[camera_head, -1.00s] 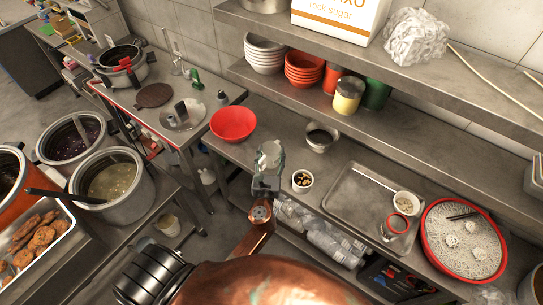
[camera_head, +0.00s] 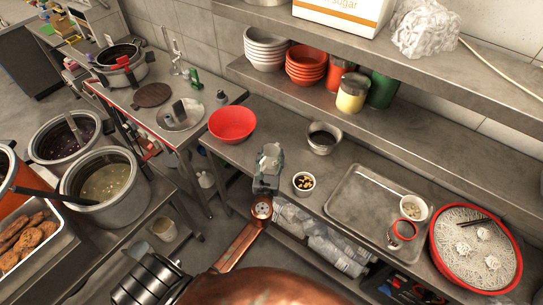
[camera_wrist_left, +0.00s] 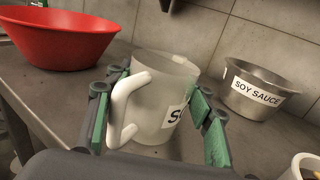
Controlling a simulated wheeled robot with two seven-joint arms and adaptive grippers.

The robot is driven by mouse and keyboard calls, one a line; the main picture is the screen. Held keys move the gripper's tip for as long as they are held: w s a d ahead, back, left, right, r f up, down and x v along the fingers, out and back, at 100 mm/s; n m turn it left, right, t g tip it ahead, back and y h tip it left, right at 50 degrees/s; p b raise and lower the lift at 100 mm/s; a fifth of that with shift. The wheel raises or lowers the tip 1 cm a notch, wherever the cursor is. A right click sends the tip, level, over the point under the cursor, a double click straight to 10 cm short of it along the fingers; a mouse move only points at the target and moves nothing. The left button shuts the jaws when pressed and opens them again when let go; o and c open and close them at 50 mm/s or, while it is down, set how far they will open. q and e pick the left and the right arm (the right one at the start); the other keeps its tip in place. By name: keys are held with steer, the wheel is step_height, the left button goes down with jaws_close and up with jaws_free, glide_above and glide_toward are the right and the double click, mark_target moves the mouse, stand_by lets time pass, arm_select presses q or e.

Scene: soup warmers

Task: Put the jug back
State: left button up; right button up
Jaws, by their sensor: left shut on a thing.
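The jug (camera_wrist_left: 150,105) is pale and translucent, with a white handle and a label starting with "S" in the left wrist view. It stands upright between the green-padded fingers of my left gripper (camera_wrist_left: 155,92), which is shut on it. In the head view the jug (camera_head: 271,153) is small and partly covered by my left gripper (camera_head: 268,166), over the front part of the steel counter (camera_head: 335,165). I cannot tell whether its base touches the counter. My right gripper is not in view.
A red bowl (camera_head: 232,125) is left of the jug. A steel soy sauce pot (camera_wrist_left: 255,88) is behind it to the right, and a small white cup (camera_head: 304,183) is close on its right. A tray (camera_head: 365,200) lies farther right. A shelf (camera_head: 400,125) overhangs the back.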

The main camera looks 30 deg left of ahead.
arm_select(q)
steer(key=shift+f, duration=0.2)
steer(key=o, duration=1.4)
steer(key=shift+r, duration=0.15)
steer(key=shift+s+r, duration=0.1)
steer(key=shift+r, duration=0.05)
steer(key=v, duration=1.2)
